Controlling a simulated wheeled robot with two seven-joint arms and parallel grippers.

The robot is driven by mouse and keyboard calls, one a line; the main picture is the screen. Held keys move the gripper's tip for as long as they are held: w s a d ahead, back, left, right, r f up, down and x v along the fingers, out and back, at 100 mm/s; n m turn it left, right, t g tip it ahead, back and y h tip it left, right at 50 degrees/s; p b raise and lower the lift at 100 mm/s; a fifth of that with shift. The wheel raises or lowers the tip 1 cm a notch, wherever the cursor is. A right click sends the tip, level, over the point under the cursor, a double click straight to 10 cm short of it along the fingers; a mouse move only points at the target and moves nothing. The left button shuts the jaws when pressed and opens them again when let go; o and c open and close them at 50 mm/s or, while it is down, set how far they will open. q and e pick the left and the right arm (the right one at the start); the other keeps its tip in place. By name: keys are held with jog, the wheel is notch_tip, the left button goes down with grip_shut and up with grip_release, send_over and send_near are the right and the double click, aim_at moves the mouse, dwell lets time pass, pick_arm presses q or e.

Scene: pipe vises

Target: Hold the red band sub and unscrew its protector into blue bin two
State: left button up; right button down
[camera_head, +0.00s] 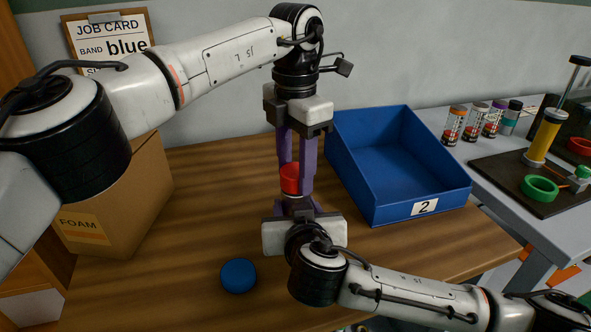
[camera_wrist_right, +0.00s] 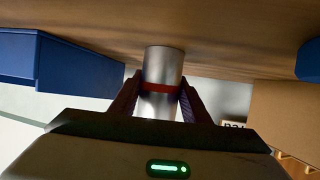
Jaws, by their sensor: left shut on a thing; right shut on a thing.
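My left gripper (camera_head: 293,186) points down, its purple fingers shut on a red cap-like protector (camera_head: 290,178) above the table. My right gripper (camera_head: 298,208) is just below, its purple fingers shut on the sub, mostly hidden in the head view. In the right wrist view, the sub (camera_wrist_right: 165,65) is a silver cylinder with a red band (camera_wrist_right: 160,88) between the right fingers (camera_wrist_right: 158,97). The protector does not show in that view. Blue bin two (camera_head: 400,192), an open bin labelled 2, stands right of the grippers; its blue wall shows in the wrist view (camera_wrist_right: 60,68).
A blue round cap (camera_head: 238,275) lies on the wooden table (camera_head: 190,240), front left. A cardboard FOAM box (camera_head: 120,205) stands at left. A job card (camera_head: 105,42) reads "BAND blue". Several labelled cylinders (camera_head: 475,122) and a dark fixture board (camera_head: 530,175) are at right.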

aim_at(295, 170)
pick_arm(q)
jog(key=shift+r, duration=0.95)
jog(key=shift+r, duration=2)
pick_arm(e)
jog(key=c, duration=0.9)
grip_release()
